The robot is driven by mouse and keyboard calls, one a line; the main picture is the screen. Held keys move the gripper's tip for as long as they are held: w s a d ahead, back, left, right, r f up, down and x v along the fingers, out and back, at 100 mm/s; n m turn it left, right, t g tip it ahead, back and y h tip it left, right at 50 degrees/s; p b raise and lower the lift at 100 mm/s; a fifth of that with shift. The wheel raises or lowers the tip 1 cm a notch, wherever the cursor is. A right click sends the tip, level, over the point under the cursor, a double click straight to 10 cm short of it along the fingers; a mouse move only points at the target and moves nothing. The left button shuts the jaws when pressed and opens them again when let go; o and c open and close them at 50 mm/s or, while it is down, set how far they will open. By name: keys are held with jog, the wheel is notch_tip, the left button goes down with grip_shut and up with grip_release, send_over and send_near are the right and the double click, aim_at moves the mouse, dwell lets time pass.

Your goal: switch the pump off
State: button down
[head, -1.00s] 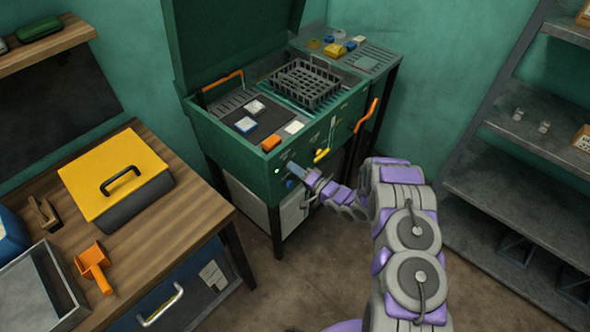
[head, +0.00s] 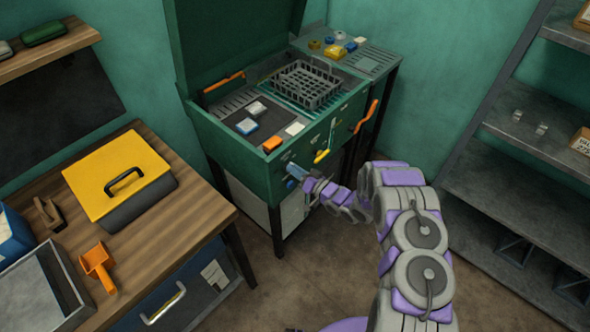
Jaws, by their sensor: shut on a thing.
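The green wash cabinet (head: 240,172) stands against the back wall with its lid raised. Its front panel carries small controls, among them a blue knob (head: 291,184) and a yellow lever (head: 321,156). My gripper (head: 300,174) is at the left part of this panel, just right of and above the blue knob. It is shut on a small blue-grey part there, which I take for the pump switch (head: 293,168). The fingers cover most of it, and its exact position is too small to read.
A wooden bench (head: 190,215) stands left and a grey shelf (head: 530,190) right. The floor between is clear.

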jog(key=shift+s+f+n+b, duration=0.1)
jog(key=shift+n+b, duration=0.25)
jog(key=shift+n, duration=1.45)
jog(key=shift+f+n+b, duration=0.1)
jog(key=shift+n+b, duration=0.25)
jog(key=shift+n, duration=1.45)
jog(key=c, duration=1.5)
grip_release()
jog(key=o, duration=0.3)
jog(key=shift+r, duration=0.15)
jog(key=p+v, duration=0.2)
jog(key=v, duration=1.5)
jog(key=shift+d, duration=0.2)
jog(key=shift+s, duration=0.1)
